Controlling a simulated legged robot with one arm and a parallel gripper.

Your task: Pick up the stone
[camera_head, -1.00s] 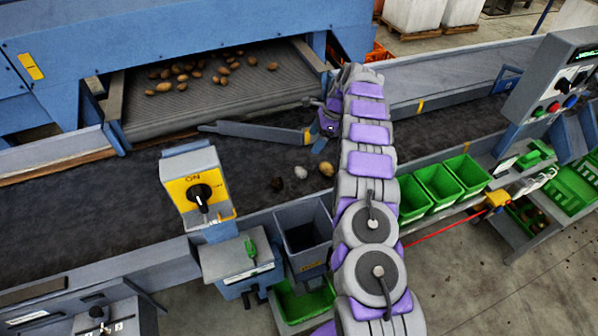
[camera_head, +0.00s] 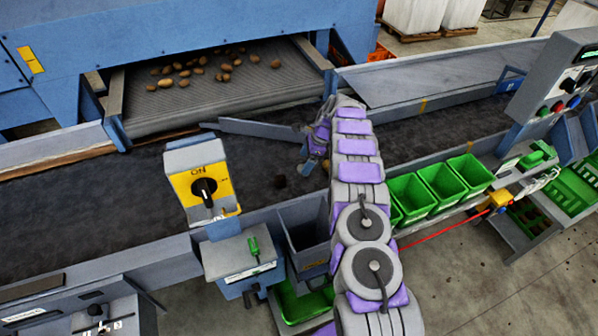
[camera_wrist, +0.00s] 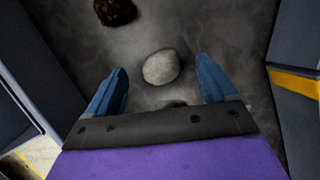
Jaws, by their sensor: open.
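The stone (camera_wrist: 161,66) is pale grey and rounded. In the wrist view it lies on the dark belt (camera_wrist: 215,28), ahead of and between my two blue fingers. My gripper (camera_wrist: 162,80) is open and empty, with a finger to each side of the stone. I cannot tell how high the fingertips are above the belt. In the head view my gripper (camera_head: 310,155) is low over the belt, and it and my arm hide the stone.
A dark brown lump (camera_wrist: 115,11) lies beyond the stone to the left. A grey deflector bar (camera_head: 258,129) crosses the belt close to my gripper. A yellow-fronted switch box (camera_head: 203,187) and a grey bin (camera_head: 306,238) stand at the belt's near side.

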